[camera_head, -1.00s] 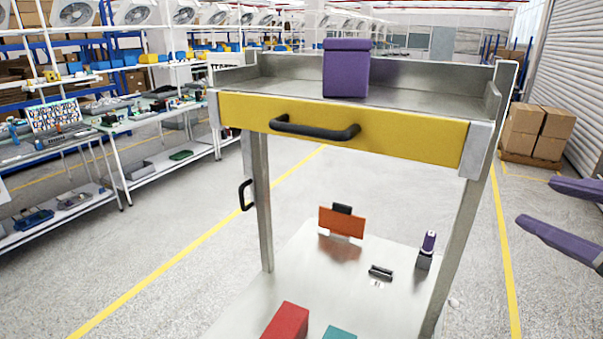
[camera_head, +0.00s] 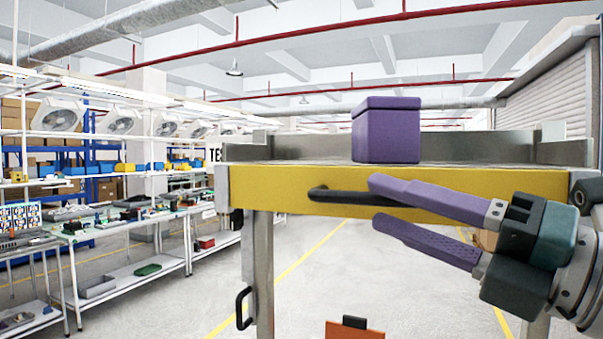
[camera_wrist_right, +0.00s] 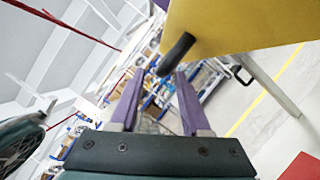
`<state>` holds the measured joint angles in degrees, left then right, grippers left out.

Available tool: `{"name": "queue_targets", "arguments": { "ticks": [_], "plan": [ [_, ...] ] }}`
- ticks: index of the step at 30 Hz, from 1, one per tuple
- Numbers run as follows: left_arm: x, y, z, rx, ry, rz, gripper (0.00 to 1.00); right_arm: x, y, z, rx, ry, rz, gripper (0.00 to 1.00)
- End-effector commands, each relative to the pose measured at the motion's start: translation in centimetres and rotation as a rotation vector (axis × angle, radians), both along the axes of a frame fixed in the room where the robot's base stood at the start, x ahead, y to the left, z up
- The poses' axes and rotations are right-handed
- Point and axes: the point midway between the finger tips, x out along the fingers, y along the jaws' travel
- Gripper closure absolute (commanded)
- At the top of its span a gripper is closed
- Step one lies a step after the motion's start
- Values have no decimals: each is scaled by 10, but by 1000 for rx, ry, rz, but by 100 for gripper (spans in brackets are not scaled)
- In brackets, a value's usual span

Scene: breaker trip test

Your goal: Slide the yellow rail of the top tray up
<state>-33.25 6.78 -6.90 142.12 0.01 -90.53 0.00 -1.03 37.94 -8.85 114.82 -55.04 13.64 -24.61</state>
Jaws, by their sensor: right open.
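The yellow rail (camera_head: 270,187) runs along the front of the cart's top tray (camera_head: 300,147). A black bar handle (camera_head: 345,196) is fixed to its face. My right gripper (camera_head: 372,203) is open in front of the rail, its two purple fingers one above the other and pointing left. They hide the handle's right end in the head view. In the right wrist view the black handle (camera_wrist_right: 176,54) shows just beyond and between the open fingertips (camera_wrist_right: 158,78), with the yellow rail (camera_wrist_right: 240,25) beside it. I cannot tell whether a finger touches the handle. My left gripper is not in view.
A purple lidded box (camera_head: 387,130) stands on the top tray, close behind the rail. Below, an orange plate (camera_head: 352,331) shows at the lower shelf. A side handle (camera_head: 243,308) sits by the left leg. Workbenches (camera_head: 120,235) stand to the left, with free floor between.

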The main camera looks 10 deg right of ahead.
Motion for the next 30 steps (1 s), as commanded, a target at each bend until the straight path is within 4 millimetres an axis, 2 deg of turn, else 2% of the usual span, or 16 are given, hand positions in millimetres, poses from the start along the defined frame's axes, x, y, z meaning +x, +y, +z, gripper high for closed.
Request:
{"name": "queue_targets", "arguments": {
  "ticks": [1,8,19,30],
  "plan": [
    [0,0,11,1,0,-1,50,8,4,9,5,-2,-3,53],
    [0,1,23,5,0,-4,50,30,21,10,2,1,-1,53],
    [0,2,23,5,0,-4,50,34,25,8,1,2,0,54],
    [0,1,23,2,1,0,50,34,25,8,2,2,-1,96]
  ]
}}
